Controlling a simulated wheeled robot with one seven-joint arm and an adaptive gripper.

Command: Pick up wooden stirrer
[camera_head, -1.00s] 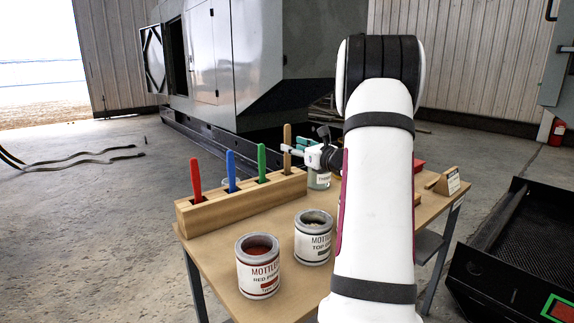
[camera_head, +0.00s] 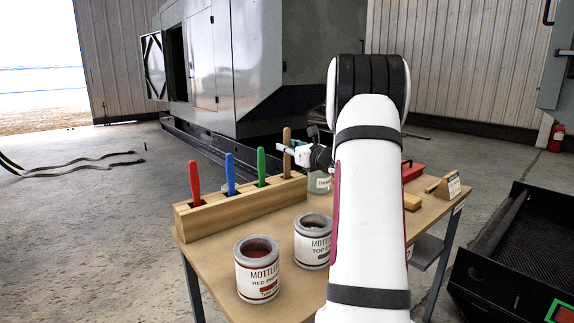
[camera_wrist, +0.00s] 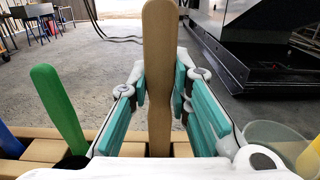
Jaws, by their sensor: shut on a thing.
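The wooden stirrer (camera_head: 287,137) stands upright in the right-hand slot of the wooden block (camera_head: 240,203). In the wrist view the stirrer (camera_wrist: 158,70) rises between the teal finger pads, with its lower end at the block. My gripper (camera_head: 291,149) reaches in from the right and is shut on the stirrer; it also shows in the wrist view (camera_wrist: 166,100). The stirrer's lowest end is hidden in the block.
Red (camera_head: 195,185), blue (camera_head: 230,174) and green (camera_head: 261,166) stirrers stand in the same block. Two paint cans, a red one (camera_head: 257,270) and another (camera_head: 312,242), stand in front. A red box (camera_head: 413,171) lies right of my arm.

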